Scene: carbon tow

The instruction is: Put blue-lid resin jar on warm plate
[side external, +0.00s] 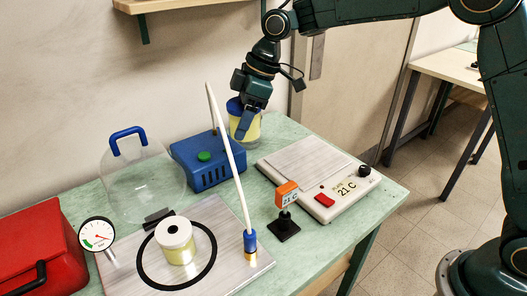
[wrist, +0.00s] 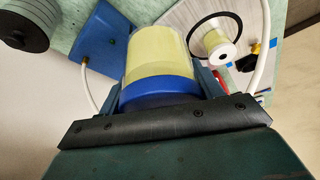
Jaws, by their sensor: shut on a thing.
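The blue-lid resin jar (side external: 245,130) is clear with pale yellow contents. My gripper (side external: 247,118) is shut on it near the lid, at the back of the bench beside the blue pump box. In the wrist view the jar's yellow body (wrist: 160,55) points away from me, and its blue lid (wrist: 160,92) lies between the fingers of my gripper (wrist: 162,85). The warm plate (side external: 308,168), a flat grey-white unit reading 21 C, is right of and nearer than the jar; its top is bare. Whether the jar touches the bench cannot be told.
The blue pump box (side external: 208,158) stands close left of the jar. A white hose (side external: 226,150) rises in front. An orange-topped 21 C sensor (side external: 287,197) stands before the warm plate.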

